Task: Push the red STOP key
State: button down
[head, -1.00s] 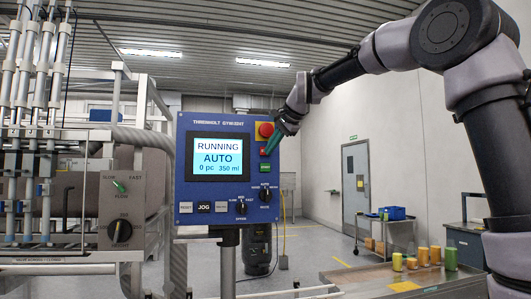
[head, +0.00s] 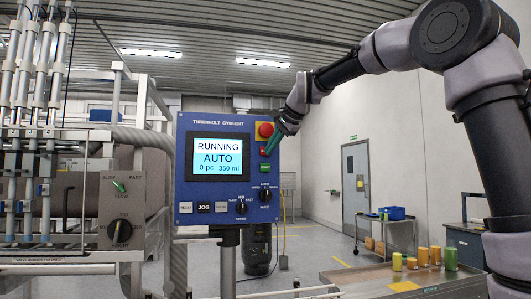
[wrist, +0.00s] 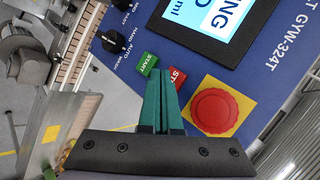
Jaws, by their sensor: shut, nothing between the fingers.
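The red STOP key (head: 263,151) is on the right side of the blue control panel (head: 183,150), above the green START key (head: 265,168). In the wrist view the STOP key (wrist: 178,76) is partly hidden by my teal fingers. My gripper (head: 268,149) is shut and empty. In the wrist view my fingertips (wrist: 162,73) overlap the area between the STOP key and the START key (wrist: 147,61). I cannot tell whether they touch the panel. The screen (head: 218,158) reads RUNNING, AUTO, 0 pc, 350 ml.
A red mushroom button on a yellow plate (wrist: 214,108) sits close beside the STOP key. Black selector knobs (head: 265,194) and small keys (head: 204,207) line the lower panel. Filler tubes (head: 45,80) stand at the left. A table with coloured containers (head: 423,256) is at the right.

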jog(key=shift+w, duration=0.1)
dwell(0.3)
jog(key=shift+w+a, duration=0.1)
jog(key=shift+w, duration=0.2)
jog(key=shift+w+a, duration=0.15)
jog(key=shift+w, duration=0.25)
dwell(0.6)
jog(key=shift+s, duration=0.15)
jog(key=shift+s+d, duration=0.25)
jog(key=shift+s, duration=0.4)
jog(key=s, duration=0.2)
jog(key=s+d, duration=0.1)
jog(key=s, duration=0.1)
jog(key=shift+s+d, duration=0.2)
jog(key=shift+s, duration=0.2)
dwell(0.8)
